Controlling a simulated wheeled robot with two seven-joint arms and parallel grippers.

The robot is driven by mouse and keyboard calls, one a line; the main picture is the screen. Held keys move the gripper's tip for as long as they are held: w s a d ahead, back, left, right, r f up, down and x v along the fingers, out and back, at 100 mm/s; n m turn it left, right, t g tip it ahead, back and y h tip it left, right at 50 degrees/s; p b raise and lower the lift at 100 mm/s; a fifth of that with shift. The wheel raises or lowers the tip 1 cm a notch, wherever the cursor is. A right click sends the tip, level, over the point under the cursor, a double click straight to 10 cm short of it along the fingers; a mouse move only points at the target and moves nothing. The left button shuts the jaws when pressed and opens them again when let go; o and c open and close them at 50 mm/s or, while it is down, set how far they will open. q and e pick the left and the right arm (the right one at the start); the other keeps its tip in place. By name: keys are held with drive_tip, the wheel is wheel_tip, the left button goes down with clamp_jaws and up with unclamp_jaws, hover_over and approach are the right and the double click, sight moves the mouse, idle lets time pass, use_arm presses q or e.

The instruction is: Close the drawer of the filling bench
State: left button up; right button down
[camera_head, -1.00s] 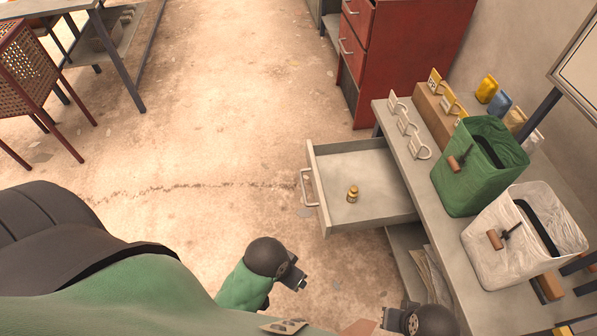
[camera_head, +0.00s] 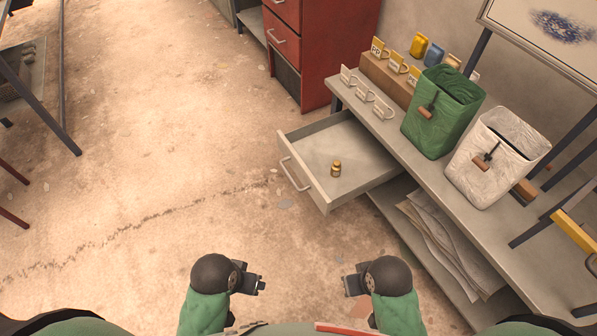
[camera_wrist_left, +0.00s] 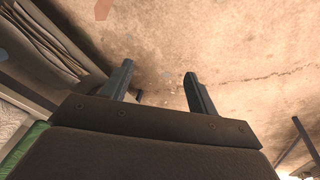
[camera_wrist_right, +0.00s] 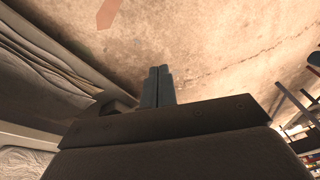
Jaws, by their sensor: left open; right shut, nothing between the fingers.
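The filling bench (camera_head: 417,180) runs diagonally down the right side in the head view. Its drawer (camera_head: 352,143) is pulled out to the left, with a metal bar handle (camera_head: 293,174) on its front. A small yellow-brown bottle (camera_head: 336,168) stands inside the drawer. My left gripper (camera_head: 262,284) is below and left of the drawer, apart from it; its fingers are spread and empty in the left wrist view (camera_wrist_left: 160,88). My right gripper (camera_head: 346,281) is below the drawer, apart from it; its fingers are together and empty in the right wrist view (camera_wrist_right: 158,82).
Sheets or sacks (camera_head: 440,235) lie on the lower shelf. A red cabinet (camera_head: 325,50) stands beyond. The floor left of the drawer is clear.

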use_arm(q)
drive_tip(key=shift+s+a+f, duration=0.1)
drive_tip(key=shift+a, duration=0.1)
drive_tip(key=shift+c, duration=0.2)
use_arm(e)
drive_tip(key=shift+a, duration=0.35)
